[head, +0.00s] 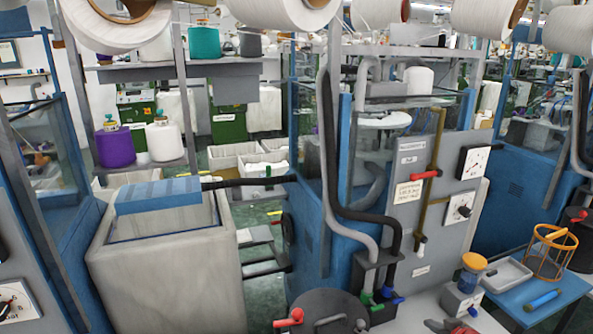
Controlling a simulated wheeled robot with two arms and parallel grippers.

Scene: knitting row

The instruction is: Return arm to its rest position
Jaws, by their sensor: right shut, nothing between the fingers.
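My right gripper (447,325) shows only as a small grey and dark shape at the bottom edge, right of centre, over the pale worktop. It is shut and empty. Most of it and its arm are cut off by the frame. My left gripper is not in view.
A large grey bin (165,280) stands at the left.

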